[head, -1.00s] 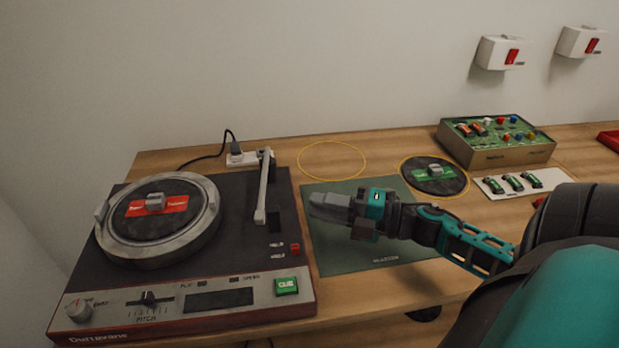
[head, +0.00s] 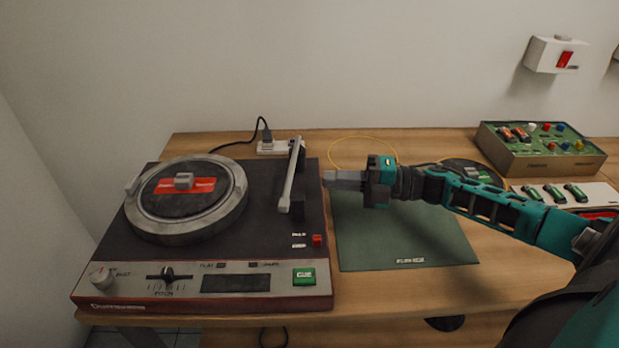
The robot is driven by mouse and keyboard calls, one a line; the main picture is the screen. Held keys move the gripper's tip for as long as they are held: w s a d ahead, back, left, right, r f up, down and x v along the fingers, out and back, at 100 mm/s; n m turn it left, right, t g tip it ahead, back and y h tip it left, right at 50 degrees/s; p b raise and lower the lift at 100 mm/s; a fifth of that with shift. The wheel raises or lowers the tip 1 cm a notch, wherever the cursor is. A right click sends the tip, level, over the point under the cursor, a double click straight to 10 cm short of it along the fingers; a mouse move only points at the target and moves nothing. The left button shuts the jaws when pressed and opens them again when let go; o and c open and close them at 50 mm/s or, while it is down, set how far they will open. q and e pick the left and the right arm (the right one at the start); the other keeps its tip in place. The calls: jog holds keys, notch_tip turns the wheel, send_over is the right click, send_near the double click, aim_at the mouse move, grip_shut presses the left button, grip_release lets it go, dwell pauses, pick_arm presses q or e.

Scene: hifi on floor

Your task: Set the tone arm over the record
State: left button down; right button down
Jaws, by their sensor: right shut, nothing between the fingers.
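The turntable (head: 270,225) stands at the left of the wooden table. A black record with a red label (head: 205,203) lies on its round platter (head: 170,232). A grey block sits at the record's middle. The pale tone arm (head: 291,178) is at the right of the deck, pointing toward the front, clear of the platter and not over the record. My right gripper (head: 328,180) is shut and empty, just right of the tone arm with a small gap, above the edge of the green mat. My left gripper is not in view.
The green mat (head: 400,245) lies right of the turntable. A yellow ring (head: 363,138) is marked behind it, and a second black disc (head: 470,168) is partly hidden by my arm. A green-topped box (head: 545,165) stands at the right. A power strip (head: 272,148) is behind the turntable.

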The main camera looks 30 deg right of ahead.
aim_at(292, 168)
jog(key=shift+x, duration=2.7)
jog(key=shift+p, duration=0.3)
jog(key=shift+a+r+p, duration=0.15)
jog(key=shift+a+p, duration=0.1)
jog(key=shift+p, duration=0.1)
jog(key=shift+w+a+r+m+t+h+p, duration=0.1)
jog(key=shift+w+a+m+t+h+p, duration=0.35)
jog(key=shift+a+m+t+h+p, duration=0.4)
jog(key=shift+w+a+f, duration=0.3)
jog(key=shift+w+a, duration=0.55)
jog(key=shift+a, duration=0.05)
